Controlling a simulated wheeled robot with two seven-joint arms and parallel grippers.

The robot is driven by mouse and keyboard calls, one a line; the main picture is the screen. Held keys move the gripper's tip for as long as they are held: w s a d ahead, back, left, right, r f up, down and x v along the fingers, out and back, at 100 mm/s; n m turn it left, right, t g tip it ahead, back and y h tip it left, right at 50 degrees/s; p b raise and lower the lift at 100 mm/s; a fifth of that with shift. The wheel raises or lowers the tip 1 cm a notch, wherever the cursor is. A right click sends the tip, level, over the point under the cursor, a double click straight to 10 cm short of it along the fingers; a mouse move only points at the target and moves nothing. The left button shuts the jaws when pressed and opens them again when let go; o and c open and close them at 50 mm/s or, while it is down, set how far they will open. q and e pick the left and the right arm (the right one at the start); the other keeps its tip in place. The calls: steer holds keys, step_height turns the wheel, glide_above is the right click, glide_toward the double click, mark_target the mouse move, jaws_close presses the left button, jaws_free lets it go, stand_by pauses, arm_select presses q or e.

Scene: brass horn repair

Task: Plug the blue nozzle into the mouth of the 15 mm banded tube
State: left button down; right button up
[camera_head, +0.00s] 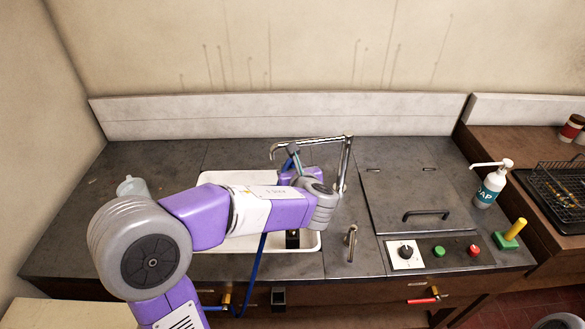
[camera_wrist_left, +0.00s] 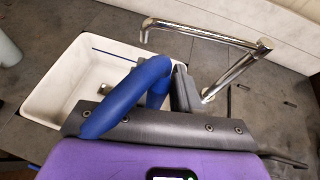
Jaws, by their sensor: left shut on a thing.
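My left gripper (camera_head: 293,160) is over the back of the sink, close to the metal spout, partly hidden by my wrist. In the left wrist view its dark finger (camera_wrist_left: 184,88) stands beside a thick blue curved piece (camera_wrist_left: 135,92), and the jaws are shut on it. This appears to be the blue nozzle; its tip is hidden. A bent metal tube (camera_head: 318,141) stands behind the sink; it also shows in the left wrist view (camera_wrist_left: 205,34). Its open end is to the left. I cannot make out bands or a 15 mm mark. My right gripper is not in view.
The white sink (camera_head: 235,178) lies under my left arm. A blue hose (camera_head: 256,268) hangs over the counter front. A translucent cup (camera_head: 132,187), a soap bottle (camera_head: 490,186) and a handled lid (camera_head: 415,195) are on the counter. A short metal tap (camera_head: 351,243) stands right of the sink.

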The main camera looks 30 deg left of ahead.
arm_select(q)
steer(key=shift+f+b, duration=2.15)
steer(key=shift+f, duration=0.45)
steer(key=shift+f+b, duration=1.75)
steer(key=shift+f, duration=0.1)
steer(key=c, duration=0.8)
jaws_free()
steer(key=shift+o, duration=0.2)
steer(key=p+v, duration=0.1)
steer(key=v, duration=0.6)
steer(key=shift+s+d+r, duration=0.2)
